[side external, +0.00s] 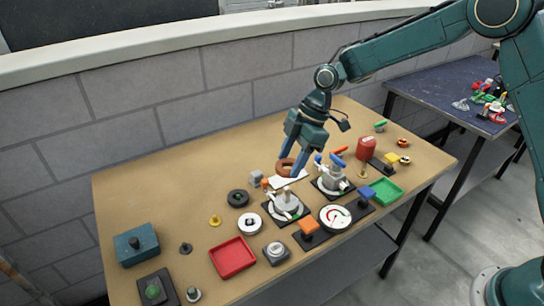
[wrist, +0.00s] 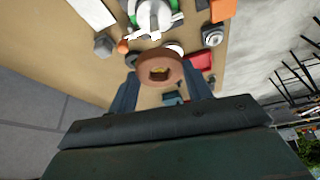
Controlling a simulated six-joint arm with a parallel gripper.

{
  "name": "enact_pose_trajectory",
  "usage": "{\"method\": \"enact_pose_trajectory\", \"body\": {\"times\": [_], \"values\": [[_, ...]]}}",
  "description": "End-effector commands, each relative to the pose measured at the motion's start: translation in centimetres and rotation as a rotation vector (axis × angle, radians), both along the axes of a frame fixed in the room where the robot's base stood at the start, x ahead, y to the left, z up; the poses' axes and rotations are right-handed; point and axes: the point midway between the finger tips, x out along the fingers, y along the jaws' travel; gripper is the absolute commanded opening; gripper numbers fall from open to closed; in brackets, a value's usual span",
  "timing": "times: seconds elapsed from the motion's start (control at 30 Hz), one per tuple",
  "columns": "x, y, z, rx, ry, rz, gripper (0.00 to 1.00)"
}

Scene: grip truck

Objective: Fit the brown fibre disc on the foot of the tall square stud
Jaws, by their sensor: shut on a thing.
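The brown fibre disc (side external: 280,168) is a thick reddish-brown ring. My gripper (side external: 290,172) is shut on it and holds it above the table near a white sheet. I cannot tell for sure which upright part is the tall square stud.
A red tray (side external: 232,257) is at the front, a green tray (side external: 385,190) at the right. A dial gauge (side external: 335,216) and red can (side external: 366,147) also stand here. The back left is clear.

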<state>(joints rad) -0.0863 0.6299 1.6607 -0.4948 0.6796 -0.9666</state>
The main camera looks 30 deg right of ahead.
Motion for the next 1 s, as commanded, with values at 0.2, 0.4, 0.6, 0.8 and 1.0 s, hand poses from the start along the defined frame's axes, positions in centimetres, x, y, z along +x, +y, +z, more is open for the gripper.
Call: {"method": "enact_pose_trajectory", "body": {"times": [0.2, 0.4, 0.6, 0.8, 1.0], "values": [[0.0, 0.0, -0.2, 0.000, 0.000, 0.000, 0.28], [0.0, 0.0, -1.1, 0.000, 0.000, 0.000, 0.28], [0.0, 0.1, -2.6, 0.000, 0.002, 0.000, 0.28], [0.0, 0.0, -4.0, -0.001, 0.001, -0.001, 0.28], [0.0, 0.0, -4.8, -0.001, 0.001, -0.001, 0.28]]}}
